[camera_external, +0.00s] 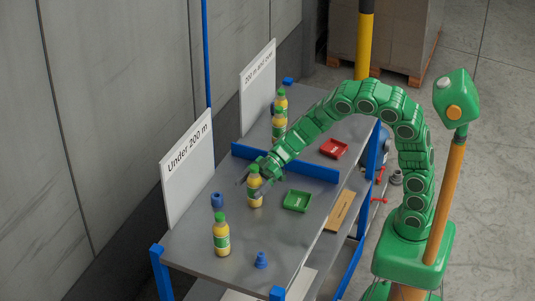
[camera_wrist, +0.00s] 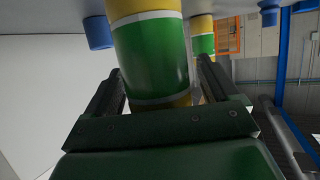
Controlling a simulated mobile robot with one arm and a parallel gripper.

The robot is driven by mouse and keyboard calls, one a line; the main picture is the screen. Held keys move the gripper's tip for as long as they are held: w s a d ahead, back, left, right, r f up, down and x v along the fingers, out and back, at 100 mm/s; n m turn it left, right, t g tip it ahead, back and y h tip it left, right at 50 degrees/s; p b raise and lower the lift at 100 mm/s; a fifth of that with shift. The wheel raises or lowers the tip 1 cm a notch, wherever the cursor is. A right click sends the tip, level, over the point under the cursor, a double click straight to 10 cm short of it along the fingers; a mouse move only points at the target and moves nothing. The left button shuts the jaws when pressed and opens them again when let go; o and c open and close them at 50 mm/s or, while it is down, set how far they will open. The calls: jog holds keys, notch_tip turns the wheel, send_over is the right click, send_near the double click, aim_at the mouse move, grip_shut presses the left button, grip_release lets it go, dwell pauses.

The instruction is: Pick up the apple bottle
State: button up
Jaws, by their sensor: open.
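A yellow bottle with a green label and green cap (camera_external: 254,198) stands upright on the grey table, at my gripper (camera_external: 251,184). In the wrist view the same bottle (camera_wrist: 150,55) fills the space between the two fingers of my gripper (camera_wrist: 160,78). The fingers are open, one on each side of it; I cannot tell whether either touches. A similar bottle (camera_external: 221,240) stands nearer the front of the table. Two more, (camera_external: 279,128) and (camera_external: 281,103), stand behind the blue divider. Their labels are too small to read, so I cannot tell which is apple.
A low blue divider (camera_external: 310,170) crosses the table. A green tray (camera_external: 297,201) lies right of the held-around bottle, and a red tray (camera_external: 334,148) lies beyond the divider. Small blue parts stand at the left (camera_external: 217,200) and front (camera_external: 261,261). White signs (camera_external: 188,165) line the left edge.

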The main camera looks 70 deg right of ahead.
aim_at(249, 180)
jog(key=shift+c, duration=0.3)
jog(key=c, duration=1.2)
jog(key=shift+r, duration=0.6)
notch_tip(249, 180, up, 2)
jog(key=shift+r, duration=0.2)
jog(key=s+d+r, duration=0.5)
jog(key=s+r, duration=0.4)
jog(key=s, duration=0.3)
jog(key=shift+s+d+r, duration=0.2)
jog(key=shift+s+r, duration=0.05)
jog(key=shift+s, duration=0.15)
